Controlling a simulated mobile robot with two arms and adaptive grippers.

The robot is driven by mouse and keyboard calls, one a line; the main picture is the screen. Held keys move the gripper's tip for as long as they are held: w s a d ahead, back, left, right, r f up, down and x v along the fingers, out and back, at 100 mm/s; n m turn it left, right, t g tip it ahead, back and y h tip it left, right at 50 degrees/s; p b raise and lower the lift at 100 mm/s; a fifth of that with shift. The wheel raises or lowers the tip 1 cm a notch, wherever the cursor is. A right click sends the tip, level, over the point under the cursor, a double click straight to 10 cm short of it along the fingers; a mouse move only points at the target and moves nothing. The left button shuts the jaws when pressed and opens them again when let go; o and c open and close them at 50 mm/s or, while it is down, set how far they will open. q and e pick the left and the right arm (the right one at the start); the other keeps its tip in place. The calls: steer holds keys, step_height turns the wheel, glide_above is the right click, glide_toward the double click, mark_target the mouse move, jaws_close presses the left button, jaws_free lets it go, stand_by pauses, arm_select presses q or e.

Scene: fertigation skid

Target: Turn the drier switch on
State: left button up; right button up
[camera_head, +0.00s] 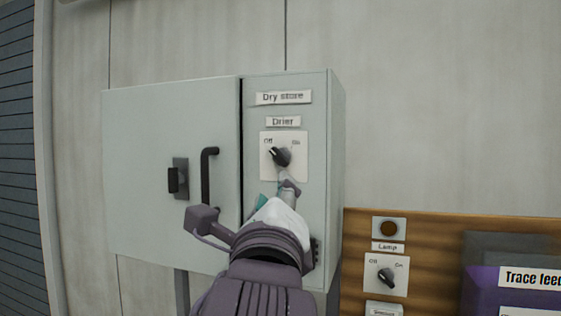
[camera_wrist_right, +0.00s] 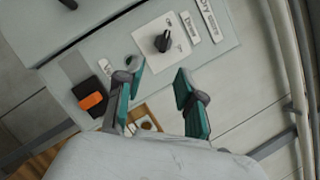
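The drier switch (camera_head: 281,156) is a black rotary knob on a white plate marked Off and On, under a "Drier" label (camera_head: 283,121). Its pointer is turned to the upper left, towards Off. My right gripper (camera_head: 277,192) is just below the switch in the head view, partly hidden by its own wrist. In the right wrist view my right gripper (camera_wrist_right: 160,78) has its two teal-padded fingers spread apart with nothing between them. The drier knob (camera_wrist_right: 163,42) lies beyond the fingertips, apart from them. My left gripper is not in view.
The grey "Dry store" cabinet (camera_head: 150,150) has a black door handle (camera_head: 206,178) left of the switch. An orange switch (camera_wrist_right: 93,100) sits lower on the panel. At right, a wooden board (camera_head: 355,260) carries a lamp switch (camera_head: 387,277); a purple box (camera_head: 480,290) stands beside it.

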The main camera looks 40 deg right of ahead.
steer(key=r+p, duration=0.2)
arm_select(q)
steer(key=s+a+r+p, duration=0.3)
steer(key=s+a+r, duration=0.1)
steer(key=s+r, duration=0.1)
arm_select(e)
steer(key=p, duration=0.5)
glide_toward(279, 160)
steer(key=r+x, duration=0.1)
steer(key=x, duration=0.5)
steer(key=f+x, duration=0.1)
steer(key=x, duration=0.1)
steer(key=shift+w+d+r, duration=0.1)
steer(key=shift+w+d, duration=0.05)
steer(key=shift+d, duration=0.15)
steer(key=shift+w+d, duration=0.1)
steer(key=shift+w, duration=0.05)
steer(key=shift+r, duration=0.1)
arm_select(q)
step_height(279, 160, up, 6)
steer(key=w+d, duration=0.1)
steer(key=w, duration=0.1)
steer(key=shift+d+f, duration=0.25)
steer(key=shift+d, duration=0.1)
arm_select(e)
jaws_close()
